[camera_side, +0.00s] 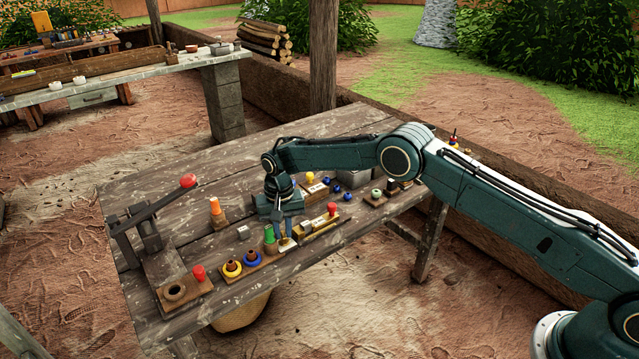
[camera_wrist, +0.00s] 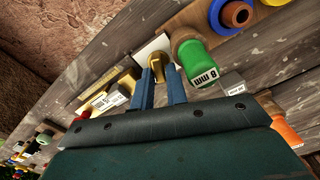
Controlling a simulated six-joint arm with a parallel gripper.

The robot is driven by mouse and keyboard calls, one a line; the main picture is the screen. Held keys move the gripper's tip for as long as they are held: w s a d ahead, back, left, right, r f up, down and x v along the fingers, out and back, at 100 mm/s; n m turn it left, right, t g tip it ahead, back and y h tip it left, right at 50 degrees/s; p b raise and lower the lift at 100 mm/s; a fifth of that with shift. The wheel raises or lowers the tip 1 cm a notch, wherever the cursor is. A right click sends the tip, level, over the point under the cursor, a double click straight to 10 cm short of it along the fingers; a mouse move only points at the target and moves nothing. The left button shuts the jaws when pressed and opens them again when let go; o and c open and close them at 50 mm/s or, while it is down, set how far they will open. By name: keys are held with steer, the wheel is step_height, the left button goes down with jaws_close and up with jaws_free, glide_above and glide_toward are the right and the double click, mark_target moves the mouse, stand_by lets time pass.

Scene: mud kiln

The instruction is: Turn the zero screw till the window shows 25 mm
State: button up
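My gripper (camera_wrist: 160,72) points down over the table, its two blue fingers on either side of a small brass-coloured piece (camera_wrist: 158,63). The piece fills much of the gap; I cannot tell if the fingers press on it. It may be the zero screw. A pale plate (camera_wrist: 153,45) lies just beyond it. In the side view my gripper (camera_side: 286,236) is beside a green cylinder (camera_side: 270,238), which the wrist view shows marked "8 mm" (camera_wrist: 195,62). A wooden block with a pale label (camera_wrist: 112,100) and brass strip lies to the left. No window reading is legible.
A red-knobbed piece (camera_side: 332,209) stands just right of my gripper. A board with yellow and blue rings (camera_side: 243,266) and an orange cylinder (camera_side: 216,207) stand to the left. A red-handled lever (camera_side: 158,205) is at the table's left. Bare planks (camera_side: 240,160) lie at the back.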

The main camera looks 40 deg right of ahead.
jaws_close()
steer(key=shift+m, duration=0.4)
steer(key=shift+d+m, duration=0.1)
steer(key=shift+m, duration=1.1)
steer(key=shift+s+m, duration=0.2)
steer(key=shift+m, duration=1.8)
steer(key=shift+o, duration=1.1)
jaws_free()
